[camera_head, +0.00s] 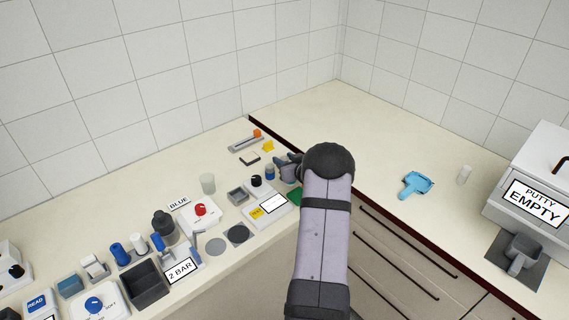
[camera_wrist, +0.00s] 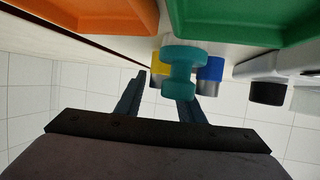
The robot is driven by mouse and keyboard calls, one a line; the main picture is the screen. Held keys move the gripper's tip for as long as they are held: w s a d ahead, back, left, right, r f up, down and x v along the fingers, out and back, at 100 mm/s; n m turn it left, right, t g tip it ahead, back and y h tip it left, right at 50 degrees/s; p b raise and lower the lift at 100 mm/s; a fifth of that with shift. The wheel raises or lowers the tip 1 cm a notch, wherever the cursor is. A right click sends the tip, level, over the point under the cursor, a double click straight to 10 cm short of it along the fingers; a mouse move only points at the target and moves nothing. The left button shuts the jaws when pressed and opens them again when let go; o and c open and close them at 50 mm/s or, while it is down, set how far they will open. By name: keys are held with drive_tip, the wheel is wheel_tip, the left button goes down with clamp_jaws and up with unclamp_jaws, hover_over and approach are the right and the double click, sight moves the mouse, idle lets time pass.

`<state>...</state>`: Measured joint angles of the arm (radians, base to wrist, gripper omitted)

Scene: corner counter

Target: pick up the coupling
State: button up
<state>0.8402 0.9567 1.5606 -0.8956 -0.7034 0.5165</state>
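A teal, spool-shaped piece (camera_wrist: 183,68), which I take to be the coupling, shows in the wrist view. It overlaps the tip of the right-hand finger. My gripper (camera_wrist: 160,85) is open, its two dark fingers apart, and I see nothing clamped between them. Whether a finger touches the teal piece I cannot tell. In the head view my gripper (camera_head: 287,166) is low over the counter, partly hidden by my arm. I cannot make out the teal piece there.
A yellow-and-grey cylinder (camera_wrist: 158,68) and a blue-and-grey one (camera_wrist: 211,72) stand close behind the teal piece. A green tray (camera_wrist: 235,25) and an orange tray (camera_wrist: 85,15) are near.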

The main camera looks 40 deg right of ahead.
drive_tip(key=shift+c, duration=0.3)
clamp_jaws()
